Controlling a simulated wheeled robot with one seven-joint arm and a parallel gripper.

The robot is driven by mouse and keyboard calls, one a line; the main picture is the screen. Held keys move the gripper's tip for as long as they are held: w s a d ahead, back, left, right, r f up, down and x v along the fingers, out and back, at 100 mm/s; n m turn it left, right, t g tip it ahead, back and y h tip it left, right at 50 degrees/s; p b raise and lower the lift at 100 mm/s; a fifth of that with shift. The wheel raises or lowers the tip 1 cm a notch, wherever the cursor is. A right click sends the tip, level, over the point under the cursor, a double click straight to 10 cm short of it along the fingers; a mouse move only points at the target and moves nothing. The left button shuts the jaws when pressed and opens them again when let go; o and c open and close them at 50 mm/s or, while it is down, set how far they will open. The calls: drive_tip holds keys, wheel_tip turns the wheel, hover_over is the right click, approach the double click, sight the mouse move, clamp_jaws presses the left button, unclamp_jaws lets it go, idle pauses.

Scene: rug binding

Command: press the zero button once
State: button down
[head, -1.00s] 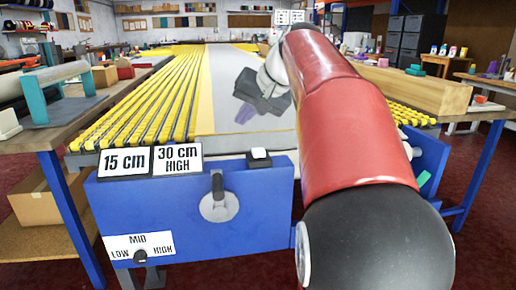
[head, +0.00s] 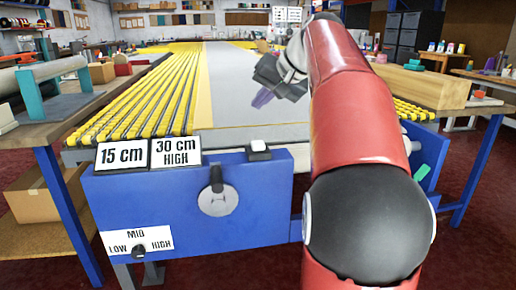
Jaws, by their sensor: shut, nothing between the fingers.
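A small white button on a black base (head: 258,151) sits on top of the blue machine housing, right of the label plates. No zero mark is legible on it. My gripper (head: 262,98) is shut and empty, dark with purple fingertips. It hangs above the grey strip of the machine bed, farther back than the button and apart from it. My arm covers the right part of the housing.
The blue housing (head: 120,205) carries a lever on a round plate (head: 217,198), a LOW/MID/HIGH knob (head: 138,250) and plates reading 15 cm (head: 122,155) and 30 cm HIGH (head: 176,152). Yellow rollers (head: 150,95) lie left. A wooden block (head: 425,86) lies right.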

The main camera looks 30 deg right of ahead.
drive_tip(key=b, duration=0.5)
hover_over(255, 142)
drive_tip(key=s, duration=0.2)
drive_tip(key=f, duration=0.5)
drive_tip(key=shift+d+f, duration=0.25)
drive_tip(key=shift+d, duration=0.1)
drive_tip(key=shift+f+b, duration=0.4)
drive_tip(key=shift+f, duration=0.4)
drive_tip(key=shift+f, duration=0.2)
drive_tip(key=shift+f, duration=0.25)
drive_tip(key=shift+f+b, duration=0.65)
drive_tip(key=shift+b, duration=0.1)
idle(0.7)
drive_tip(key=shift+r, duration=0.1)
drive_tip(key=shift+w+r+p, duration=0.1)
drive_tip(key=shift+r+p, duration=0.9)
drive_tip(key=shift+p, duration=0.15)
